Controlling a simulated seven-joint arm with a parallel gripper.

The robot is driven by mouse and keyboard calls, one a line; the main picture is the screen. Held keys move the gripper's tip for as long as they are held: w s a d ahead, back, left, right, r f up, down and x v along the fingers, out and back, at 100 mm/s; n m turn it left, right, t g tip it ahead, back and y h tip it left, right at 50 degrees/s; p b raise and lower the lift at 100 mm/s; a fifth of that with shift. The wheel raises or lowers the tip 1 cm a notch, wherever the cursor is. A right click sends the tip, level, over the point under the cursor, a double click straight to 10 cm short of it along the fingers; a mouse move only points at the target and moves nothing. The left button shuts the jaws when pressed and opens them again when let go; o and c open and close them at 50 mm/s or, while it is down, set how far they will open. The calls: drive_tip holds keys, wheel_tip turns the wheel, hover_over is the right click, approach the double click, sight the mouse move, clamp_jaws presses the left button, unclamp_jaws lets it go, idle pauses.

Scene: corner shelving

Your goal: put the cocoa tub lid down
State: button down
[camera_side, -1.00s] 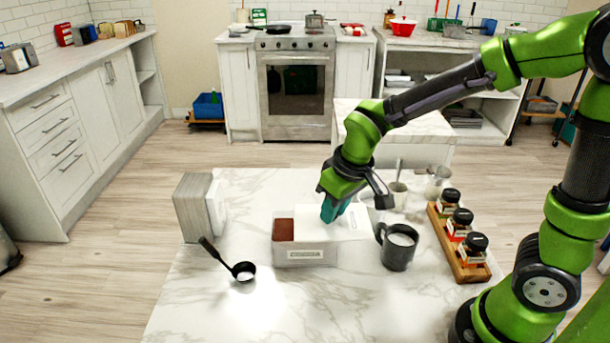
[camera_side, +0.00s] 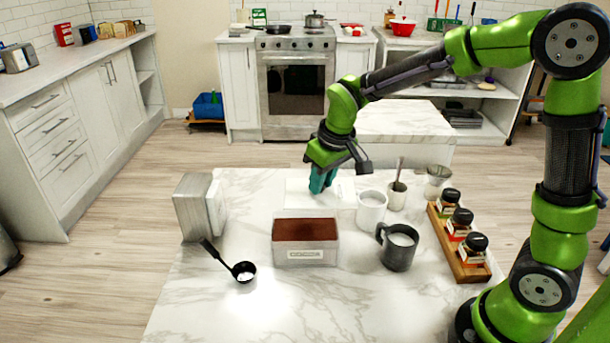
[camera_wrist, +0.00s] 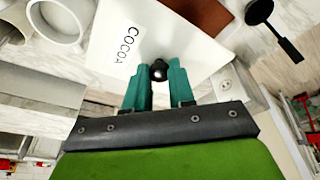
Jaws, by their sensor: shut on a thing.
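The cocoa tub (camera_side: 305,256) stands open on the marble table, showing brown powder; the powder also shows at the top of the wrist view (camera_wrist: 207,12). The white cocoa tub lid (camera_side: 300,193) is behind the tub, flat and clear of it. The lid also fills the middle of the wrist view (camera_wrist: 125,62), with its COCOA label and a dark knob (camera_wrist: 159,70). My gripper (camera_side: 322,190) is above the lid with its teal fingers (camera_wrist: 160,80) shut on the knob. I cannot tell whether the lid touches the table.
A white mug (camera_side: 371,210) stands just right of the lid. A dark mug (camera_side: 398,248), a cup with a spoon (camera_side: 397,195) and a spice rack (camera_side: 462,245) stand farther right. A black scoop (camera_side: 243,271) and a napkin holder (camera_side: 194,208) are at left. The front table area is clear.

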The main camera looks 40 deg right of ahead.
drive_tip(key=w+d+f, duration=0.2)
drive_tip(key=w, duration=0.4)
drive_tip(key=w+d+f, duration=0.2)
drive_tip(key=w, duration=0.3)
drive_tip(key=x, duration=0.4)
drive_tip(key=s+x, duration=0.1)
drive_tip(key=x, duration=0.1)
drive_tip(key=shift+d+f, duration=0.1)
drive_tip(key=shift+d, duration=0.15)
drive_tip(key=shift+f, duration=2)
drive_tip(key=shift+f, duration=0.2)
drive_tip(key=c, duration=1)
unclamp_jaws()
drive_tip(key=shift+o, duration=0.2)
drive_tip(key=shift+r, duration=0.15)
